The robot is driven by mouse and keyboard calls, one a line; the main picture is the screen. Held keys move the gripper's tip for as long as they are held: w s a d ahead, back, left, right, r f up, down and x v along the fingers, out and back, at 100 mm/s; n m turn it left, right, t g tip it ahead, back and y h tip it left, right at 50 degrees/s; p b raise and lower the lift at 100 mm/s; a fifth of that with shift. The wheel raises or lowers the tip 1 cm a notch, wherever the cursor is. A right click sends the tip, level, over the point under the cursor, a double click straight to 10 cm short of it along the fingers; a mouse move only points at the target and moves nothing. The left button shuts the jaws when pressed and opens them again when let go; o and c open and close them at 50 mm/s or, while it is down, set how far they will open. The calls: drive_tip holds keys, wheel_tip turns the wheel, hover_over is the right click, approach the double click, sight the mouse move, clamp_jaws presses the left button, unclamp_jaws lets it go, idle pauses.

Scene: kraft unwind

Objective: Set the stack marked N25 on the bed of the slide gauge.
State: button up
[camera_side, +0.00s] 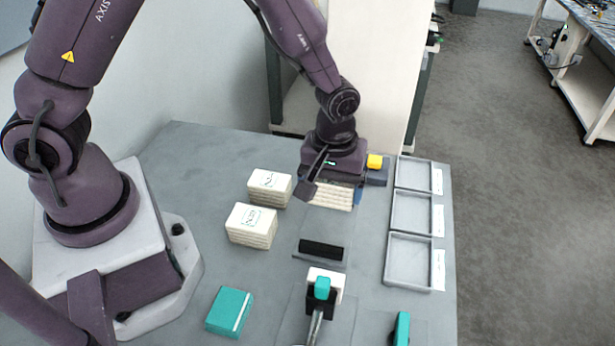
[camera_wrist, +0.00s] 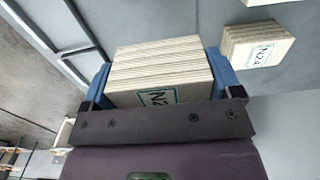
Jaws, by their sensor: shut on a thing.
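My gripper (camera_side: 330,188) is shut on a cream layered stack (camera_side: 331,198), with a blue finger on each side of it. In the wrist view the held stack (camera_wrist: 160,68) has a teal-framed label starting N2; its last character is partly covered. Two similar labelled stacks stand to the left, a rear one (camera_side: 269,187) and a front one (camera_side: 251,226); their last characters are unclear in the side view. What looks like the slide gauge is a grey plate (camera_side: 325,228) with a black bar (camera_side: 321,249). The held stack is at its far end; I cannot tell whether they touch.
Three shallow grey trays (camera_side: 408,262) line the right edge of the table. A white and black fixture with a teal handle (camera_side: 322,288) stands in front of the plate. A teal block (camera_side: 230,311) lies front left. A yellow piece (camera_side: 375,161) shows beside my gripper.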

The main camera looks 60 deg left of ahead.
hover_over(328, 227)
drive_tip(key=shift+f, duration=2.45)
drive_tip(key=shift+f, duration=1.5)
idle(0.3)
drive_tip(key=o, duration=0.7)
drive_tip(key=shift+o, duration=0.2)
drive_tip(key=shift+r, duration=4.05)
